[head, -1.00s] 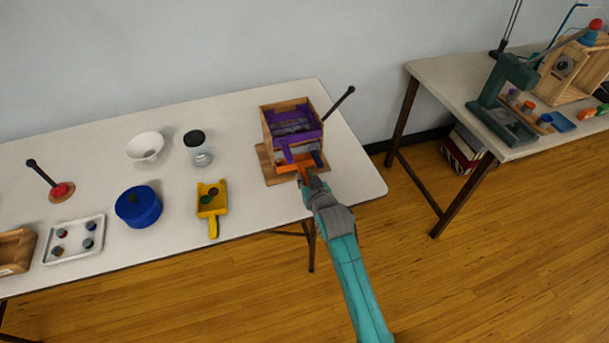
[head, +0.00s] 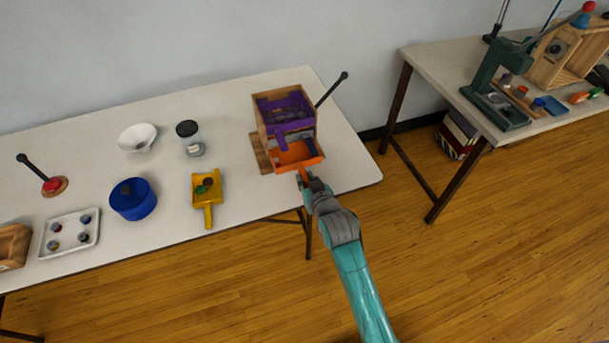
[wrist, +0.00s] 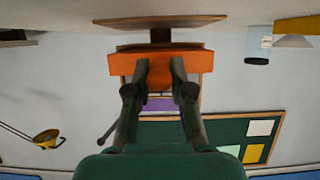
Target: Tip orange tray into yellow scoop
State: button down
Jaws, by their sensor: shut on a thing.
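The orange tray (head: 298,153) is drawn partly out of the front of a wooden box with a purple part in its top, in the head view. My gripper (head: 304,177) is shut on the tray's front tab, and the wrist view also shows the fingers (wrist: 159,75) on the orange tray (wrist: 190,62). No loose pieces can be made out inside the tray. The yellow scoop (head: 206,186) lies on the table to the left, its handle toward the front edge. It holds a green piece and a dark piece.
The wooden box (head: 262,117) has a black-knobbed lever (head: 331,88) at its right. A lidded jar (head: 191,145), white bowl (head: 138,138), blue pot (head: 133,207) and white tray (head: 77,238) stand to the left. Bare table lies between scoop and box.

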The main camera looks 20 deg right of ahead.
jog(key=s, duration=1)
dwell(1.1)
